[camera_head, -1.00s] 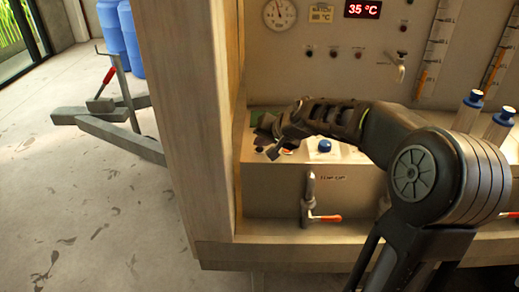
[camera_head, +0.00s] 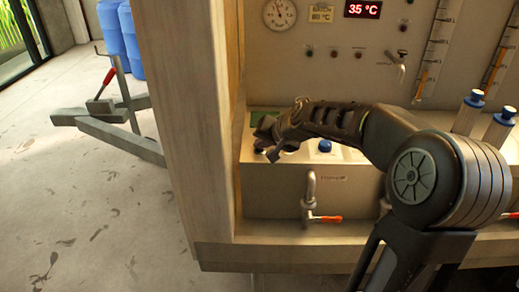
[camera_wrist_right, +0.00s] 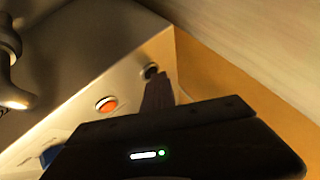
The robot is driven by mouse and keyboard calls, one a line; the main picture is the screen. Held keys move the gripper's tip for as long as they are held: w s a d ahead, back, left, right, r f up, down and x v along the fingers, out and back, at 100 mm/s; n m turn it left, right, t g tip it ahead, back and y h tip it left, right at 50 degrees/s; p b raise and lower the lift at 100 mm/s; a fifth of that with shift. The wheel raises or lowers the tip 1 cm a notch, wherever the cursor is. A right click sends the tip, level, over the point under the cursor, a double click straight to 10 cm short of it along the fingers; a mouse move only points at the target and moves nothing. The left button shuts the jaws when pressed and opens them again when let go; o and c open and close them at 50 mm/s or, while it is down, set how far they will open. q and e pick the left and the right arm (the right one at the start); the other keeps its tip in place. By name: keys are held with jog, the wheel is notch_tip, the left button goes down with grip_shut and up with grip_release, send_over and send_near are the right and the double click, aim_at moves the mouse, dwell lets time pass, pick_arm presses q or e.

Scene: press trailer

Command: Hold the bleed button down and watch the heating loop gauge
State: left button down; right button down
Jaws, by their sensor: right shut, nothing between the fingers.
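A small dark button (camera_wrist_right: 150,71) sits on the pale metal console near its end in the right wrist view. I cannot read a label that names it as the bleed button. My right gripper (camera_head: 268,146) is shut and empty, its tips down at the console's left end. In the wrist view the closed fingers (camera_wrist_right: 156,88) reach to the dark button; I cannot tell whether it is pressed in. A round white dial gauge (camera_head: 279,14) is on the back panel at the top; its markings are too small to read. My left gripper is out of view.
An orange button (camera_wrist_right: 106,104) and a blue button (camera_head: 324,146) are beside the dark one. A tap with a red lever (camera_head: 325,218) stands at the console front. A wooden post (camera_head: 180,110) is close left. A red display (camera_head: 362,9) reads 35 °C.

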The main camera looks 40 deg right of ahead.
aim_at(262, 153)
dwell(0.7)
jog(key=shift+r+p, duration=0.55)
jog(key=shift+r, duration=0.2)
jog(key=shift+r+p, duration=1.95)
jog(key=shift+r, duration=0.6)
jog(key=shift+s+f, duration=0.1)
